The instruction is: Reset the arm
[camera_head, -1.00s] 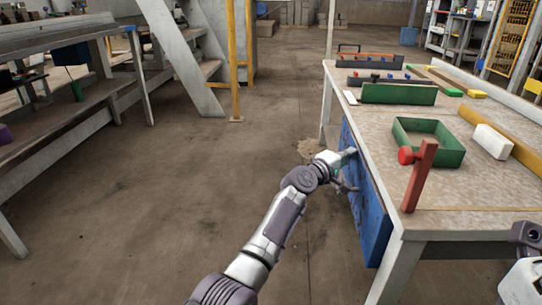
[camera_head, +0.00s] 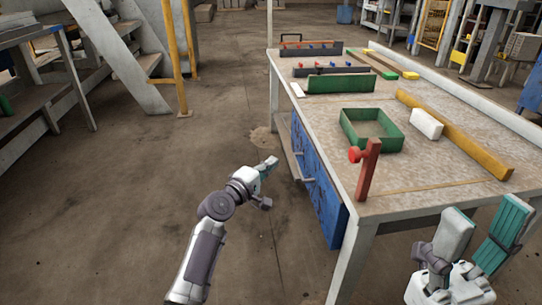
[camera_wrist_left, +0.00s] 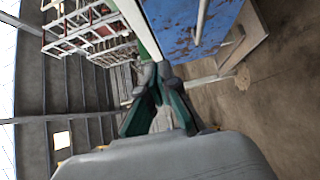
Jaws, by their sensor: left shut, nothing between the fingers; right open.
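My left gripper (camera_head: 266,180) is over the floor, left of the workbench (camera_head: 300,120) and apart from its blue drawer cabinet (camera_head: 318,190). It is shut and empty. In the left wrist view its fingers (camera_wrist_left: 152,75) are together, with the blue cabinet (camera_wrist_left: 190,25) beyond them. My right gripper (camera_head: 478,235) is in the lower right of the head view, in front of the bench's near edge. Its two green-padded fingers are spread wide, with nothing between them.
On the bench are a green open box (camera_head: 345,130), a red post with a round knob (camera_head: 368,170), a white block (camera_head: 426,124), a long yellow bar (camera_head: 455,135) and a green block (camera_head: 341,86). A stair frame (camera_head: 120,55) stands at left. The floor between is clear.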

